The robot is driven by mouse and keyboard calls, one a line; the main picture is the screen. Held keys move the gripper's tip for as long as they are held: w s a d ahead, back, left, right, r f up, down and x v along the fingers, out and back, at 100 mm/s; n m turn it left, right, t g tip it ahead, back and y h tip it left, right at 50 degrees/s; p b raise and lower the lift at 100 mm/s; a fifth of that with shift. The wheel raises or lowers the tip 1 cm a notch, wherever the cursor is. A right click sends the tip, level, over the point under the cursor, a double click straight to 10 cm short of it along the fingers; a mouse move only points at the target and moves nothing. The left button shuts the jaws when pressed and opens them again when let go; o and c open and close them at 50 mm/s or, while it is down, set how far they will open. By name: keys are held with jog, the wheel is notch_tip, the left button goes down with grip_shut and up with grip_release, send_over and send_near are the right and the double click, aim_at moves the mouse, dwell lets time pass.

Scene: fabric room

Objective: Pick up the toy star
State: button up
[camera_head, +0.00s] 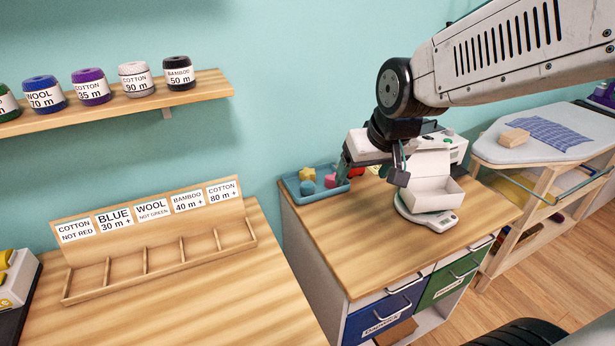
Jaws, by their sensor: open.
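A small yellow star-like toy (307,174) lies at the back left of a blue tray (320,196) on the wooden cabinet top. My gripper (371,171) hangs from the arm to the right of the star, over or near the tray's right end. Its two fingers are spread apart and I see nothing held between them. A red piece (357,171) shows partly behind the gripper; its shape is hidden. I cannot tell the gripper's exact height above the cabinet top.
A blue-grey piece (307,187) and a pink piece (330,181) share the tray. An open white box (432,192) stands on a scale (428,219) just right of the gripper. A wooden sorting rack (160,250) stands at left. The cabinet's front top (360,250) is clear.

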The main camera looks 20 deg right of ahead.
jog(key=w+a+f+t, duration=0.15)
jog(key=w+f, duration=0.25)
jog(key=w, duration=0.4)
jog(key=w+f+t, duration=0.2)
jog(key=w+f, duration=0.2)
jog(key=w, duration=0.4)
jog(key=t+h, duration=0.1)
jog(key=t, duration=0.3)
send_near(308, 171)
jog(key=shift+w+m, duration=0.3)
jog(key=shift+w, duration=0.05)
jog(key=x, duration=0.7)
jog(key=shift+w+f, duration=0.15)
jog(key=shift+f, duration=0.1)
jog(key=c, duration=1.1)
